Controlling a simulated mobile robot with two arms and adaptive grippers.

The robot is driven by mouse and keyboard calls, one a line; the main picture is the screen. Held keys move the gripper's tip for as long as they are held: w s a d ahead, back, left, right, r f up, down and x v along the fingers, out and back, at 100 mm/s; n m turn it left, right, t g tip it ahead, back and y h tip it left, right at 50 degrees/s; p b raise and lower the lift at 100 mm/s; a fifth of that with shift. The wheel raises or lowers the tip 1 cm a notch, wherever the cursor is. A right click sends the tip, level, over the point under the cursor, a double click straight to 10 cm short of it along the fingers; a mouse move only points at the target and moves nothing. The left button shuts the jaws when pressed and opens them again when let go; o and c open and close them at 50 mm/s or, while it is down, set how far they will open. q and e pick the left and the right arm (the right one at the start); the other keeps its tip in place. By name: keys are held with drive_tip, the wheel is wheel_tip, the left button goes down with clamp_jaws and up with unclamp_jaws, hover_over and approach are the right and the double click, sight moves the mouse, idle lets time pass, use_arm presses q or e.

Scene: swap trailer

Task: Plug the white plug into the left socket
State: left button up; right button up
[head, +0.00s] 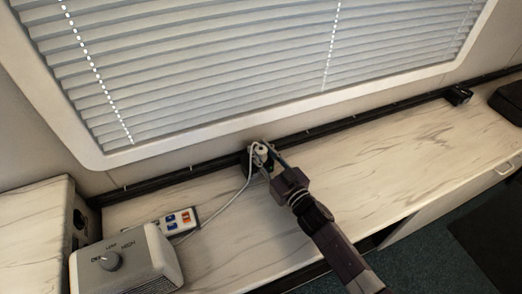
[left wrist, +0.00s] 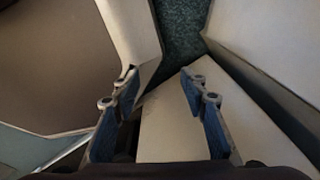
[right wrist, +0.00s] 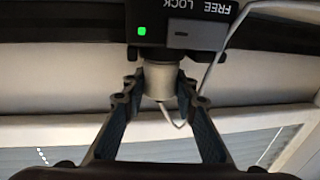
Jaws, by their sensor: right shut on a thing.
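The white plug (head: 261,150) is at the black rail along the window wall in the head view. My right gripper (head: 268,162) is shut on it. In the right wrist view the plug (right wrist: 160,80) sits between the fingertips (right wrist: 160,92), its far end against a black socket (right wrist: 185,30) with a lit green light and the words FREE and LOCK. How deep it sits is hidden. The left socket also shows in the head view (head: 246,160), partly behind the plug. Another black socket (head: 458,95) is farther right on the rail. My left gripper (left wrist: 160,90) is open and empty.
A white cable (head: 222,205) runs from the plug to a power strip (head: 175,222) on the marbled counter (head: 400,165). A grey heater (head: 125,262) with a knob stands at the front left. The counter's middle right is clear. A dark object (head: 510,100) lies far right.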

drive_tip(key=shift+f, duration=0.1)
drive_tip(key=o, duration=1.2)
drive_tip(key=shift+o, duration=0.2)
